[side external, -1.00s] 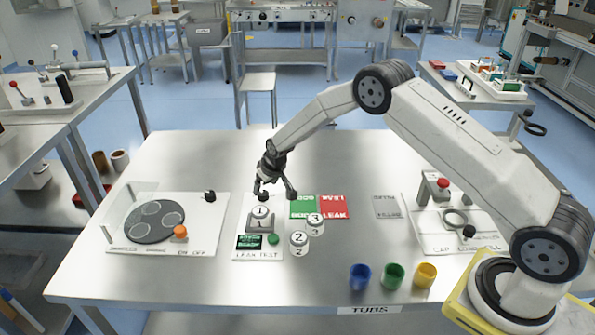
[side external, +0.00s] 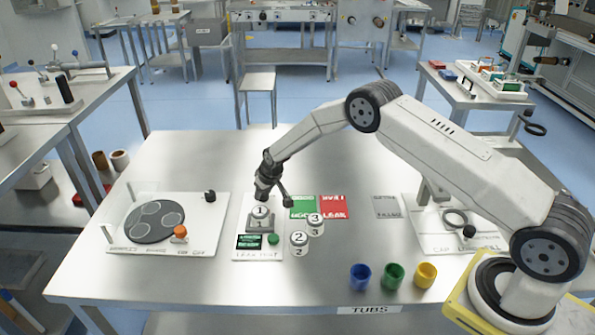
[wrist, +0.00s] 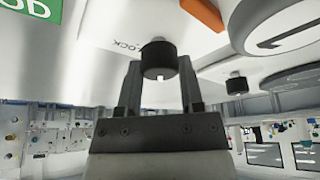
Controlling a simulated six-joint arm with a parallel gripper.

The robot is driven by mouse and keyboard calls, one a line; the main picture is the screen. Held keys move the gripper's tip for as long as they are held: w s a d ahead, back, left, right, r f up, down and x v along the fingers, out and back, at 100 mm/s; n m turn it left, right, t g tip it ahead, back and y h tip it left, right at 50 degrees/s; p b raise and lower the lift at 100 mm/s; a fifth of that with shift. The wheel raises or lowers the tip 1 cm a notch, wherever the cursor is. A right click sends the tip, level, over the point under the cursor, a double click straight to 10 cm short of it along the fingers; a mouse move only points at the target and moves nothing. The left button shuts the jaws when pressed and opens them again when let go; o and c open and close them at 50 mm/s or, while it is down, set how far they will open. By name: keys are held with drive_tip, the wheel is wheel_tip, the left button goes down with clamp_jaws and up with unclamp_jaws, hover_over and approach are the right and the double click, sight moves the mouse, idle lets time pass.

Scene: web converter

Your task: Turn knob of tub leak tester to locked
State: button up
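The tub leak tester (side external: 243,225) is a white plate left of the table's middle. It has a grey holder with a white lid marked 1 (side external: 260,212), a dark display and a green button (side external: 273,239). Its black knob (wrist: 158,60) has a small white mark and sits beside the word LOCK in the wrist view. My gripper (wrist: 160,68) is open, with one finger on each side of the knob. I cannot tell whether they touch it. In the side view my gripper (side external: 274,197) is at the back of the tester, largely hiding the knob.
Two white tubs marked 2 (side external: 299,243) and 3 (side external: 315,224) stand right of the tester. Green (side external: 303,208) and red (side external: 333,206) squares lie behind them. A plate with a dark disc (side external: 153,222) is at left. Blue, green and yellow cups stand near the front edge.

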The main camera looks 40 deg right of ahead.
clamp_jaws()
drive_tip(key=shift+m+h, duration=0.3)
drive_tip(key=shift+m, duration=0.4)
drive_tip(key=shift+a+m+h, duration=0.1)
drive_tip(key=shift+m+h, duration=0.3)
drive_tip(key=shift+m, duration=0.8)
drive_tip(key=m, duration=0.2)
drive_tip(key=m+h, duration=0.1)
drive_tip(key=m, duration=0.1)
drive_tip(key=shift+w+g+h, duration=0.1)
drive_tip(key=shift+g+h, duration=0.2)
drive_tip(key=shift+g, duration=0.1)
drive_tip(key=m+g+h, duration=0.1)
drive_tip(key=m, duration=0.3)
drive_tip(key=shift+a+m, duration=0.1)
drive_tip(key=shift+m, duration=0.2)
drive_tip(key=shift+m+g+h, duration=0.3)
drive_tip(key=shift+m+g, duration=0.6)
drive_tip(key=shift+m, duration=0.8)
drive_tip(key=shift+w, duration=0.1)
